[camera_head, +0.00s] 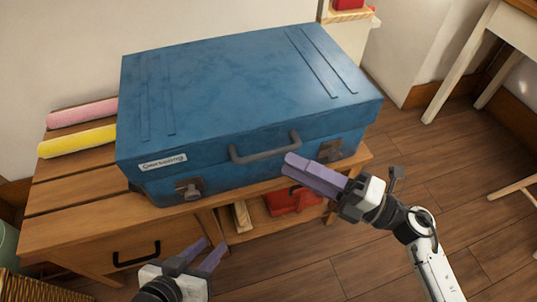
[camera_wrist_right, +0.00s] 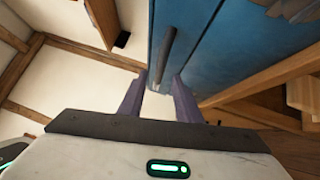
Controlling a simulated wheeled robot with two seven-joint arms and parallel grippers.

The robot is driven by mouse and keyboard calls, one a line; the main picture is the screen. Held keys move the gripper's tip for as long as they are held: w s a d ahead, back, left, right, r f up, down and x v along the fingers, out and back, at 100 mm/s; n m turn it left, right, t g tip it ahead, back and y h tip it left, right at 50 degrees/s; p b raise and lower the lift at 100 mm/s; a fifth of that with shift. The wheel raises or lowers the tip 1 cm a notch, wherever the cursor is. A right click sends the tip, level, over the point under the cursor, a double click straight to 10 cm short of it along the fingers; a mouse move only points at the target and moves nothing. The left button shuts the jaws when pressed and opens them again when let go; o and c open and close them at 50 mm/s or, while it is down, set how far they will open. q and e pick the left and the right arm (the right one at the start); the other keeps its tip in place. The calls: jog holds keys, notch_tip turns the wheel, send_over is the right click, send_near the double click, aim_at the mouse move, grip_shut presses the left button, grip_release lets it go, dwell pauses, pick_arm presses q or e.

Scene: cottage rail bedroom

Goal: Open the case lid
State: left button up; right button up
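The blue case (camera_head: 240,85) lies with its lid shut on the wooden bench. Its front has a dark grey handle (camera_head: 265,148), a left latch (camera_head: 188,188) and a right latch (camera_head: 330,150). My right gripper (camera_head: 288,164) is in front of the case, its fingertips just right of and below the handle in the head view. In the right wrist view its fingers (camera_wrist_right: 159,80) stand apart with nothing between them, and the handle (camera_wrist_right: 168,55) shows just past the tips. My left gripper (camera_head: 209,252) is open and empty, low in front of the bench drawer.
The bench (camera_head: 75,185) carries a pink roll (camera_head: 82,112) and a yellow roll (camera_head: 77,141) left of the case. A red item (camera_head: 293,201) sits on the shelf below. A table (camera_head: 455,65) stands at the right; floor between is clear.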

aim_at(268, 152)
jog(key=x, duration=0.6)
jog(key=shift+w+a+r, duration=0.1)
jog(key=shift+w+a, duration=0.05)
jog(key=shift+a, duration=0.2)
grip_shut()
